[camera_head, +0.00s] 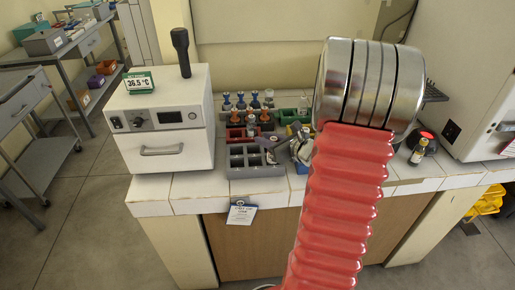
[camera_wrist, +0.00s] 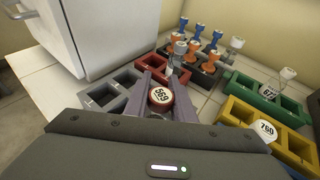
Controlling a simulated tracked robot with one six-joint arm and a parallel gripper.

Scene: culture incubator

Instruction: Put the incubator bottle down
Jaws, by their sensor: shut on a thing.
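My gripper (camera_wrist: 164,84) is shut on a bottle (camera_wrist: 161,97) with a red-brown cap and a round white label reading 569. I look down on the cap between the two purple-grey fingers. The bottle's body is mostly hidden below the cap. In the head view my gripper (camera_head: 270,152) is low over the grey rack (camera_head: 257,172), and the held bottle is hard to make out. In the wrist view the grey rack (camera_wrist: 104,98) shows empty square slots left of the fingers. I cannot tell whether the bottle touches the rack.
A white incubator (camera_head: 165,132) reading 36.5 °C stands at the left. Green (camera_wrist: 240,88) and yellow (camera_wrist: 236,112) racks lie right, with bottles labelled 67-something and 760.

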